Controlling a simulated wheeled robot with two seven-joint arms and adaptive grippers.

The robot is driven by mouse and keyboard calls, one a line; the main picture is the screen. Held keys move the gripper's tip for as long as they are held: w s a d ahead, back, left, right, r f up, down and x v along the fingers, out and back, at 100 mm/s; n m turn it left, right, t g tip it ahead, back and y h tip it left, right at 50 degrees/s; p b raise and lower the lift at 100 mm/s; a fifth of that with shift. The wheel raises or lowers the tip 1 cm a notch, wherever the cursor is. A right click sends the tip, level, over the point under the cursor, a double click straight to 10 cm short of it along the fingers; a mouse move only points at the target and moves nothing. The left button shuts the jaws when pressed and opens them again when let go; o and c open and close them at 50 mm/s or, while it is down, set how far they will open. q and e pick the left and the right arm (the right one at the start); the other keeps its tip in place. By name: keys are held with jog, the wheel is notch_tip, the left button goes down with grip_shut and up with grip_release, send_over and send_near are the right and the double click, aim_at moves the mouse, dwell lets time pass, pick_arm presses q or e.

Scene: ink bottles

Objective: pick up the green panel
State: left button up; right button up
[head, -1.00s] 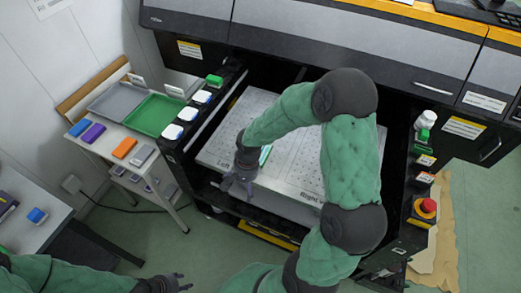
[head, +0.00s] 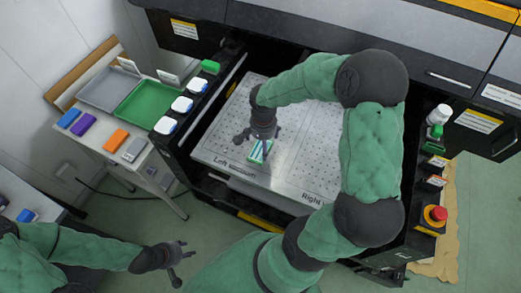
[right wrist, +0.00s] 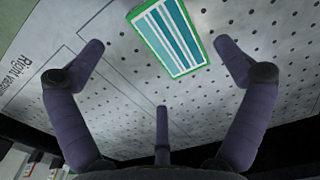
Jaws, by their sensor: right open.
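The green panel (head: 258,152), a small rectangle with a green rim and white and teal stripes, lies flat on the perforated metal bed (head: 222,135) near the "Left" label. My right gripper (head: 259,142) is over the panel in the head view and partly hides it. In the right wrist view, the panel (right wrist: 170,37) lies beyond the spread fingers of my right gripper (right wrist: 155,52), which is open and empty. My left gripper (head: 182,260) is open and empty over the floor at the lower left, away from the bed.
A side table at the left holds a grey tray (head: 108,76), a green tray (head: 160,98) and several coloured blocks. White-topped ink bottles (head: 174,115) line the bed's left side. A red emergency button (head: 437,214) stands at the right.

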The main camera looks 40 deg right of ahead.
aim_at(260, 150)
jog(key=shift+f, duration=0.5)
notch_tip(260, 150, down, 4)
jog(key=shift+w+f+b, duration=0.1)
jog(key=shift+b, duration=0.5)
jog(key=c, duration=1.1)
jog(key=shift+c, duration=0.2)
